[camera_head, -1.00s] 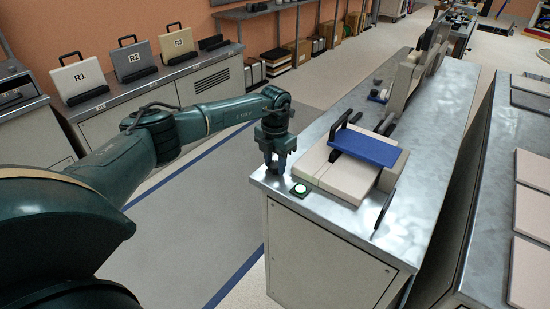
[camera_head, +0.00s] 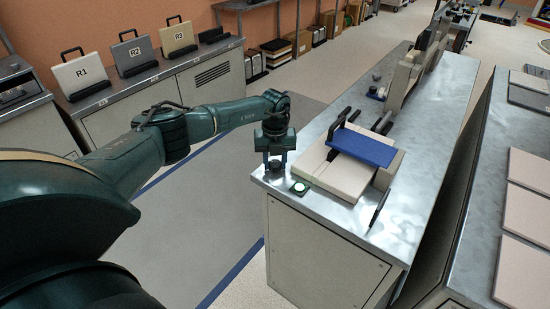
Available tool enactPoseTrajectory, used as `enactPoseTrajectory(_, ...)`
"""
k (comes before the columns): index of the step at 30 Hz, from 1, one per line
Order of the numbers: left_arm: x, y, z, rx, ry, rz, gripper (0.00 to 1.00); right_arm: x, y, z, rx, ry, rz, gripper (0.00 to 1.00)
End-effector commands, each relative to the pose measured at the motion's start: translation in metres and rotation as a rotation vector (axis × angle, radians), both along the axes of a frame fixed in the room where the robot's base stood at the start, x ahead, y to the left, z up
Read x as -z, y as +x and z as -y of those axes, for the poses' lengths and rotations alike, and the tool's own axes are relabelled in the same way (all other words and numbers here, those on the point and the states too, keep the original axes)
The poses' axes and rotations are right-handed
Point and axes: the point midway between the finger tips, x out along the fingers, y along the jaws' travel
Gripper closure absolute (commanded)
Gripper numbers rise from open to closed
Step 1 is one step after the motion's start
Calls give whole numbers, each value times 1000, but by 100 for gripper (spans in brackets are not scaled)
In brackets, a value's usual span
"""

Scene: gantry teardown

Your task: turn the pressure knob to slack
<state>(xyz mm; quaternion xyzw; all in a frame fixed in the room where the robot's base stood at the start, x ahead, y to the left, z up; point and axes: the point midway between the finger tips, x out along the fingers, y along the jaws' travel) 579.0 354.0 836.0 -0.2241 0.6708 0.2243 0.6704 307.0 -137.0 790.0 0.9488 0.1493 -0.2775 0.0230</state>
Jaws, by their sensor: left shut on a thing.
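My left gripper (camera_head: 275,158) points straight down at the near left corner of the metal bench. It is shut on the dark pressure knob (camera_head: 275,168), which stands on the bench top. The fingers hide most of the knob, so its pointer or marks cannot be read. A small dark square with a lit, pale green round face (camera_head: 299,188) lies just to the right of the knob. My right gripper is out of view.
The metal bench (camera_head: 330,212) bears a pale block (camera_head: 338,177) with a blue plate (camera_head: 363,146) and black handles, close right of my gripper. Another bench with pale panels (camera_head: 526,262) stands at right. Cases R1, R2, R3 (camera_head: 132,55) stand on a back-left counter.

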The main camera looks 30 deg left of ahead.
Motion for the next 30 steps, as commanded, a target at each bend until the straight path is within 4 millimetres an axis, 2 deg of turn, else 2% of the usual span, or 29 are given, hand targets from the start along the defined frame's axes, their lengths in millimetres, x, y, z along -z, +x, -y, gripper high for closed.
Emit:
enactPoseTrajectory(9,-1,0,-1,-74,1,1,88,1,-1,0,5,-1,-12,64)
enactPoseTrajectory(21,-1,0,-1,-81,0,1,88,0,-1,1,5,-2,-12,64)
enactPoseTrajectory(22,-1,0,-1,-81,0,1,64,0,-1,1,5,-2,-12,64)
enactPoseTrajectory(30,0,0,0,-78,0,1,43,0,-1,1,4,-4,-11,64)
